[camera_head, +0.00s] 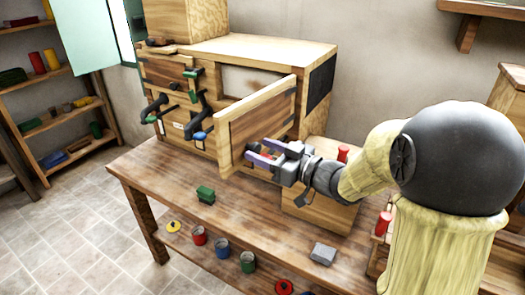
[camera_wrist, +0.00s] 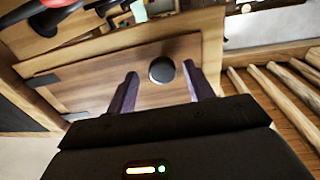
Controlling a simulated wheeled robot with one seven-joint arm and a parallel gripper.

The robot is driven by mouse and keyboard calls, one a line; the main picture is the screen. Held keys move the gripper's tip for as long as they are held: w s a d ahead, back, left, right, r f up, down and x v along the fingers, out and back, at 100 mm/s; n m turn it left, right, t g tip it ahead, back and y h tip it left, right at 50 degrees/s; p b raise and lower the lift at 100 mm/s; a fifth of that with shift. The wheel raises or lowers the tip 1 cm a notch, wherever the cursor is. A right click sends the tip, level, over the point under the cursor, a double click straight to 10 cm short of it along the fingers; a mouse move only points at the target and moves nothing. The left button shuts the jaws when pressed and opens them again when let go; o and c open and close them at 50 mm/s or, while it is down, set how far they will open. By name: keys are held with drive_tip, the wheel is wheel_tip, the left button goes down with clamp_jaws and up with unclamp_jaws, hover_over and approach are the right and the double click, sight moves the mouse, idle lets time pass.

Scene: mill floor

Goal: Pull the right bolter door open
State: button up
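The bolter (camera_head: 285,48) is a wooden cabinet on the table. Its right door (camera_head: 262,118) stands swung out from the front, with the opening visible above and behind it. In the wrist view the door panel (camera_wrist: 90,88) fills the middle and carries a round dark knob (camera_wrist: 161,69). My gripper (camera_head: 258,155) is at the door's outer face, low in the head view, where it hides the knob. In the wrist view my gripper's purple fingers (camera_wrist: 160,72) are apart, one on each side of the knob, with visible gaps; I cannot tell how deep they reach.
Dark handles with green and blue parts (camera_head: 200,110) stick out left of the door. A green block (camera_head: 205,194) lies on the table (camera_head: 160,185). A wooden box (camera_head: 320,215) stands below my gripper. Shelves (camera_head: 45,125) stand at the left; floor between is clear.

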drive_tip(key=b+v, duration=0.1)
drive_tip(key=v, duration=1.6)
drive_tip(key=shift+s, duration=0.2)
drive_tip(key=shift+d, duration=0.2)
